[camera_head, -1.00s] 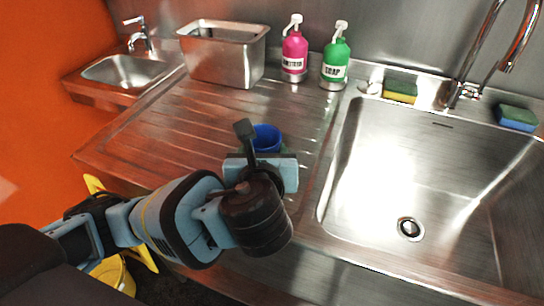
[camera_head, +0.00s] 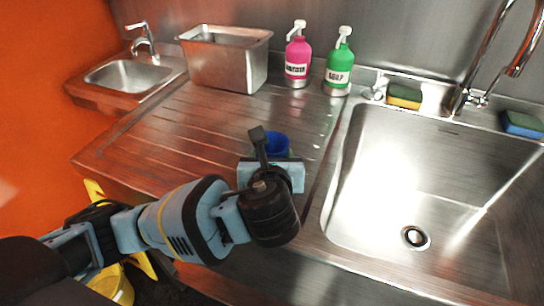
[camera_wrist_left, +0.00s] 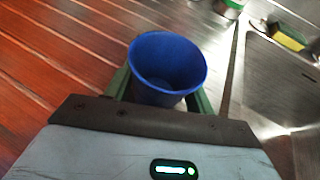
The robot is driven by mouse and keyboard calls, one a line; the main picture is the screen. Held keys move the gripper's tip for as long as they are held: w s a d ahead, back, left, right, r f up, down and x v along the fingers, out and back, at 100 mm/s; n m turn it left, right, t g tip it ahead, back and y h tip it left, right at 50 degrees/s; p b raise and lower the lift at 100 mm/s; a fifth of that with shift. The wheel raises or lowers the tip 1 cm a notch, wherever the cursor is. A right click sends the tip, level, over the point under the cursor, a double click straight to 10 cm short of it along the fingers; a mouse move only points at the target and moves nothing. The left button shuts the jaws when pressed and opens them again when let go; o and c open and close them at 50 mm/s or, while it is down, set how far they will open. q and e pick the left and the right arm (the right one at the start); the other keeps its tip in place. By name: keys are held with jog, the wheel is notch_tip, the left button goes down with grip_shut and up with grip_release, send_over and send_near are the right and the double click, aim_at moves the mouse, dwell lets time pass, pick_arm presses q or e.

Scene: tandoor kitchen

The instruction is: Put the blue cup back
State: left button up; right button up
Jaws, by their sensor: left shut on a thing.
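The blue cup (camera_head: 277,144) is at the ribbed drainboard (camera_head: 165,130), left of the sink, mostly hidden behind my left gripper in the head view. In the left wrist view the blue cup (camera_wrist_left: 168,64) is upright and open at the top. My left gripper (camera_wrist_left: 160,92) is shut on it, with a green finger on each side. In the head view my left gripper (camera_head: 274,158) hides the cup's lower part. I cannot tell whether the cup touches the drainboard. My right gripper is not in view.
A steel bin (camera_head: 224,62), a pink bottle (camera_head: 297,58) and a green soap bottle (camera_head: 338,66) stand along the back. The large sink (camera_head: 425,180) lies to the right, with sponges (camera_head: 404,96) behind it. The drainboard's left part is clear.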

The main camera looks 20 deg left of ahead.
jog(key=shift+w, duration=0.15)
pick_arm(q)
jog(key=o, duration=1.2)
jog(key=shift+f, duration=0.1)
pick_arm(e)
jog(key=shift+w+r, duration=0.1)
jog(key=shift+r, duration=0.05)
pick_arm(q)
jog(key=shift+s+d+r, duration=0.1)
jog(key=shift+s+r, duration=0.05)
jog(key=shift+r, duration=0.05)
jog(key=p+v, duration=0.1)
jog(key=v, duration=0.5)
jog(key=p+v, duration=0.3)
jog(key=shift+s+d+r, duration=0.1)
jog(key=shift+s+r, duration=0.2)
jog(key=shift+p+v, duration=0.65)
jog(key=shift+v, duration=0.3)
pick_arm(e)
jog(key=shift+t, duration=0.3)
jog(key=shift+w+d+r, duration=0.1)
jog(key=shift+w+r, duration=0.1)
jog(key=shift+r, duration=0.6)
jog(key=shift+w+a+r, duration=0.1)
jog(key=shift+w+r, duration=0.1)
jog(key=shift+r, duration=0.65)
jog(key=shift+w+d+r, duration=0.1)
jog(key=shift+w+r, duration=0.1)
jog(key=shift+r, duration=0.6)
